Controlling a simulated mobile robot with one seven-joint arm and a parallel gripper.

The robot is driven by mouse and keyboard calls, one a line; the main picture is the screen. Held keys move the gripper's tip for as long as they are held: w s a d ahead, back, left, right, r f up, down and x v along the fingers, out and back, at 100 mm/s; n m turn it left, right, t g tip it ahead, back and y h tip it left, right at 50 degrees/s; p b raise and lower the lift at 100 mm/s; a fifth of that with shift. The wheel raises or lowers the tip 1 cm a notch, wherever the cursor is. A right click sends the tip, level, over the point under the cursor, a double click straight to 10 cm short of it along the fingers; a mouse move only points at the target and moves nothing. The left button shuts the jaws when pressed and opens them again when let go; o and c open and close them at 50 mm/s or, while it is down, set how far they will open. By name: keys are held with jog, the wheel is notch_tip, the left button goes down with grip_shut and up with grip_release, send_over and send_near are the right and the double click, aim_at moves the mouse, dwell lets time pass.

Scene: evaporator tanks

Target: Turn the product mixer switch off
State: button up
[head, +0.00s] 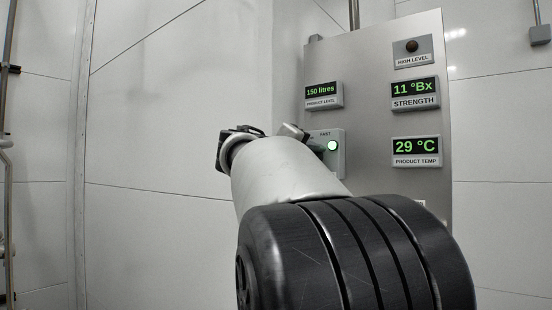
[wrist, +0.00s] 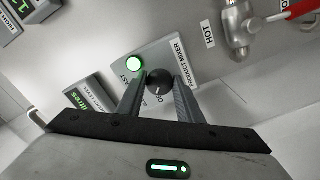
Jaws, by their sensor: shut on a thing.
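The product mixer switch is a round black knob (wrist: 159,78) on a light grey plate (wrist: 182,58) labelled PRODUCT MIXER, in the wrist view. A green lamp (wrist: 134,63) on the plate is lit, near the word FAST. OFF is partly readable beside the knob. My gripper (wrist: 162,81) has one finger on each side of the knob and is shut on it. I cannot tell clearly which way the knob points. In the head view the switch plate (head: 339,165) is partly hidden behind my arm, with its green lamp (head: 333,146) lit.
The steel panel (head: 368,75) carries displays for product level (head: 323,93), strength (head: 414,92) and product temperature (head: 415,150), plus a dark high level lamp (head: 412,46). The wrist view shows a valve with a red handle (wrist: 300,10) near a HOT label (wrist: 208,35).

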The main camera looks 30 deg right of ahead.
jog(key=shift+n, duration=0.4)
jog(key=shift+r+n+p, duration=0.1)
jog(key=shift+n+p, duration=1.2)
jog(key=shift+n, duration=2.7)
jog(key=o, duration=1)
jog(key=shift+o, duration=0.2)
jog(key=v, duration=1.7)
jog(key=shift+s+a+b, duration=0.2)
jog(key=shift+b, duration=0.25)
